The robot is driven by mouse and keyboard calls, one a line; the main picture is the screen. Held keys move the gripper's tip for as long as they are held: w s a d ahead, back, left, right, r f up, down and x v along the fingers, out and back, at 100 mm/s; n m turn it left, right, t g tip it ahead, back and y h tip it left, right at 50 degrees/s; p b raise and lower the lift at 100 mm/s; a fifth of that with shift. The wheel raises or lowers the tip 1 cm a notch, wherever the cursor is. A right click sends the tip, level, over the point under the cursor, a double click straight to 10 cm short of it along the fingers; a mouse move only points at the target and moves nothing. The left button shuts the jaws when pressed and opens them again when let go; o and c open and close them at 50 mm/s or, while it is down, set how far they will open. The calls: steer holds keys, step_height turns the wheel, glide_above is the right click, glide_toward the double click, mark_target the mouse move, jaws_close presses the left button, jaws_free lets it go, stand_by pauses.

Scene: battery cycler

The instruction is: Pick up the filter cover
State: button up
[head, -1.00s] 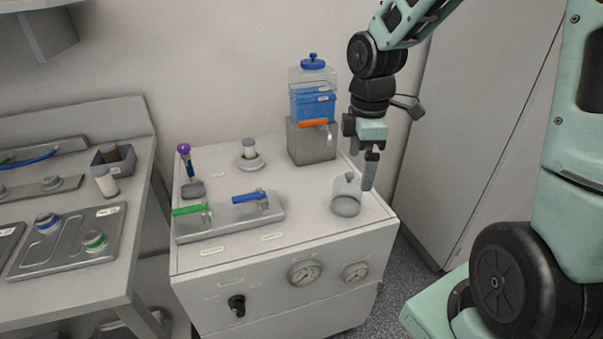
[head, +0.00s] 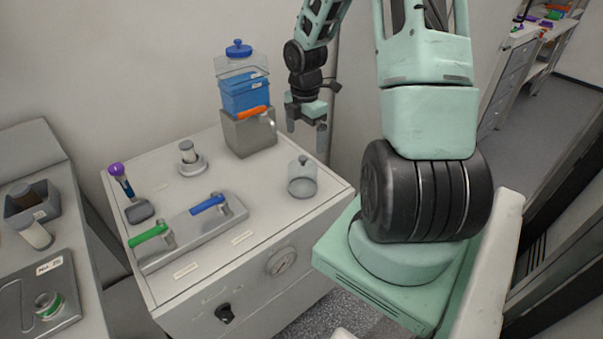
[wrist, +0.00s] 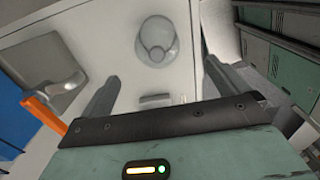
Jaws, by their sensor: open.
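The filter cover appears to be the clear dome with a small knob on top (head: 302,182). It stands upright near the right end of the white cabinet top. In the wrist view the cover (wrist: 157,42) shows from above, beyond and roughly between the fingertips. My gripper (head: 307,129) is open and empty, pointing down. It hangs above the cabinet top, close to the cover and apart from it. The wrist view shows both fingers (wrist: 160,88) spread with nothing between them.
A blue container (head: 245,93) on a grey block with an orange lever (head: 253,113) stands left of my gripper. A plate with green and blue (head: 208,203) handles lies front left. A small capped cylinder (head: 188,152) stands at the back. The top around the cover is mostly clear.

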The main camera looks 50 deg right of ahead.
mark_target(303, 157)
step_height(303, 157, down, 4)
steer(key=shift+r, duration=0.15)
steer(key=shift+w+f+p, duration=0.15)
steer(key=shift+f+p, duration=0.05)
steer(key=shift+f, duration=1.1)
steer(key=shift+w+f+p, duration=0.15)
steer(key=shift+f+p, duration=0.05)
steer(key=shift+f, duration=1.05)
steer(key=c, duration=1.2)
